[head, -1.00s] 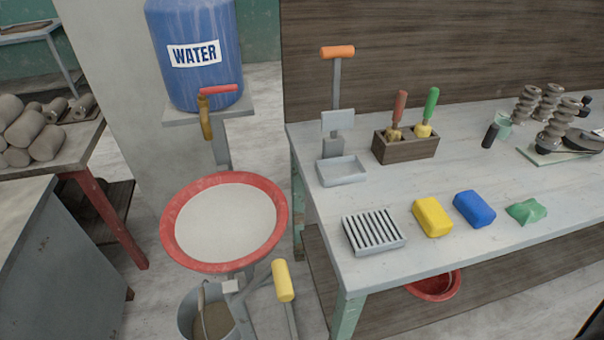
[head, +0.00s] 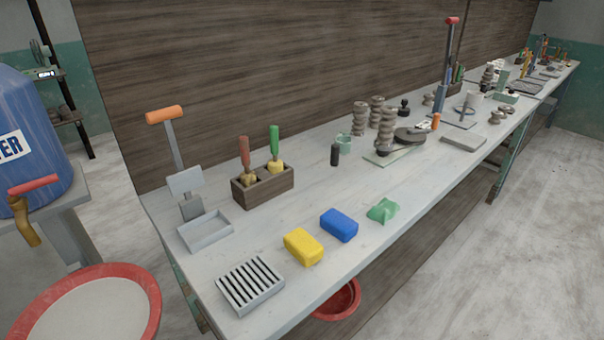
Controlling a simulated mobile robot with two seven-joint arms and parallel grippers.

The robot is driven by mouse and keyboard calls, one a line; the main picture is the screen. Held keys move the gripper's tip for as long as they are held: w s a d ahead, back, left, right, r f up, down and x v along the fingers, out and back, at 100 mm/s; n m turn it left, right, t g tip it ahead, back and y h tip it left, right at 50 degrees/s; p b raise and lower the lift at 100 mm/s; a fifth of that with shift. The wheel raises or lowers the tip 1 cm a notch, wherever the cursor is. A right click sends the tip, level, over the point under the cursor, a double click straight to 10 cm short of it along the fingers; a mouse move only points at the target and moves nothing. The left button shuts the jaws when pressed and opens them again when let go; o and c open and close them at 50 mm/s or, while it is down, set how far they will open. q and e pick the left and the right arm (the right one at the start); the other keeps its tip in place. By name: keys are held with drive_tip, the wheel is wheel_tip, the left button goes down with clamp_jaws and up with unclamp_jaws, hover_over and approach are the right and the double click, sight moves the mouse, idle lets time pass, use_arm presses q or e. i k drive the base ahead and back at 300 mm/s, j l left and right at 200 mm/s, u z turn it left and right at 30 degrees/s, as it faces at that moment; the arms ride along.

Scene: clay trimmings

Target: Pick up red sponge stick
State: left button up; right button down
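The sponge stick with the red handle (head: 245,152) stands upright in a dark wooden holder (head: 262,187) on the grey workbench. Its yellow sponge end sits down in the left compartment, partly hidden by the holder wall. A second sponge stick with a green handle (head: 274,143) stands in the right compartment of the same holder. Neither of my grippers shows in the head view.
On the bench (head: 300,287) are a slatted grey tray (head: 250,286), a yellow block (head: 303,246), a blue block (head: 339,225), a green lump (head: 383,210) and an orange-handled device (head: 186,180). A red-rimmed basin (head: 145,285) stands left. Open floor (head: 510,250) lies right.

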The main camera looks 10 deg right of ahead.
sight(248, 177)
drive_tip(key=k+j+u, duration=0.1)
drive_tip(key=u, duration=0.4)
drive_tip(key=k+j+u, duration=0.1)
drive_tip(key=j+u, duration=0.25)
drive_tip(key=u, duration=0.15)
